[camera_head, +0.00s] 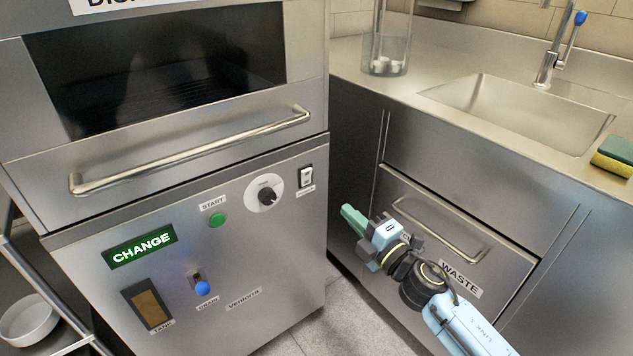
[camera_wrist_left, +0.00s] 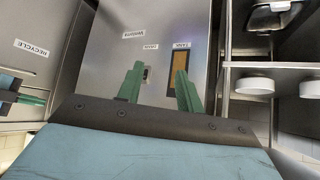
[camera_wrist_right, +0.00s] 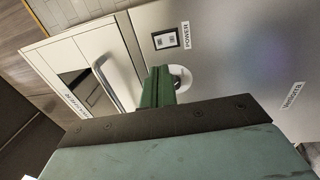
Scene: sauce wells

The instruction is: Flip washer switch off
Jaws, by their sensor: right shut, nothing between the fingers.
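The washer (camera_head: 140,190) is a steel machine with a control panel below its handle.
The panel holds a dial (camera_head: 265,193), a green start button (camera_head: 217,220), a lit CHANGE display (camera_head: 140,246), a blue-tipped drain lever (camera_head: 202,287) and a tank gauge (camera_head: 147,304). A waste drawer (camera_head: 440,215) stands behind my right arm, below the sink (camera_head: 520,110).

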